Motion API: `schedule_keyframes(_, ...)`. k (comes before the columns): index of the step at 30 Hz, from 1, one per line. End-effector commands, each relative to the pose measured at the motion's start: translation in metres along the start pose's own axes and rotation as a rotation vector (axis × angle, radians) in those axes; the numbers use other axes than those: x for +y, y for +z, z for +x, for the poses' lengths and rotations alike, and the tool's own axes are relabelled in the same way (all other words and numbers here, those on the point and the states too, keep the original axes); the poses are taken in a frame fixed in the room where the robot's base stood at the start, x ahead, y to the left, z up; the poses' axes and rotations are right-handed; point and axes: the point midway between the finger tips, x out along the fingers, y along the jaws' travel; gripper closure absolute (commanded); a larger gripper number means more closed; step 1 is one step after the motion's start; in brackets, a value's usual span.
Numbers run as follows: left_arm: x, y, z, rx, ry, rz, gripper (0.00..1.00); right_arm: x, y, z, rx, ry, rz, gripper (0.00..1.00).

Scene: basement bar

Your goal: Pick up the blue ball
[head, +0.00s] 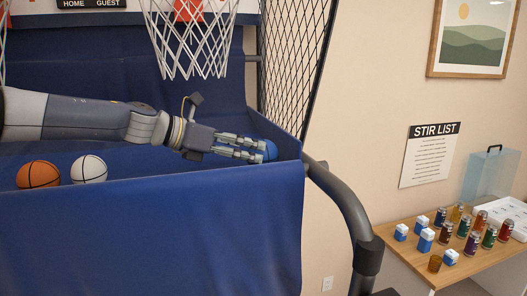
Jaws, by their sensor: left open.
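A blue ball (271,150) sits in the right corner of the blue arcade basketball bin, partly hidden behind my left gripper's fingers. My left gripper (262,149) reaches in from the left, open, with its fingertips at the ball's near left side. I cannot tell whether the fingers touch it. My right gripper is not in the head view.
An orange ball (38,176) and a white ball (89,169) lie at the bin's left. The bin's front wall (170,235) stands before them. A net (195,40) hangs above. A wooden table (470,262) at right holds several small cans and boxes.

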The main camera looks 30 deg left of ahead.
Motion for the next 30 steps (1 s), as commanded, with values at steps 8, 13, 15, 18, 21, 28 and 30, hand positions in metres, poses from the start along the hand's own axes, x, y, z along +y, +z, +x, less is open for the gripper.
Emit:
schedule_keyframes(8, -0.001, 0.001, 0.021, 0.003, -0.003, -0.005, 0.12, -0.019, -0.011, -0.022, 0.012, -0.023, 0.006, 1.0)
schedule_keyframes(13, 0.0, -0.002, 0.041, 0.001, -0.001, -0.002, 0.12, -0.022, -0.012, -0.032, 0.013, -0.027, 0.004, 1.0)
schedule_keyframes(15, 0.0, -0.002, 0.046, 0.001, -0.002, -0.001, 0.12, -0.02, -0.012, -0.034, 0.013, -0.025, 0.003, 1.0)
schedule_keyframes(18, 0.001, -0.003, 0.051, 0.0, 0.0, -0.002, 0.12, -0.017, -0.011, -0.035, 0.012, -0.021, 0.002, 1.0)
schedule_keyframes(21, 0.001, -0.003, 0.053, -0.002, 0.0, 0.0, 0.12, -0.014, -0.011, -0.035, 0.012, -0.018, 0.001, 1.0)
schedule_keyframes(28, 0.001, -0.003, 0.053, -0.002, 0.0, 0.0, 0.24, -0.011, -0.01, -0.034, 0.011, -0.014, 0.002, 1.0)
schedule_keyframes(30, 0.001, -0.003, 0.053, -0.002, 0.0, 0.0, 0.4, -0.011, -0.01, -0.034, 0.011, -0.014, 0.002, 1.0)
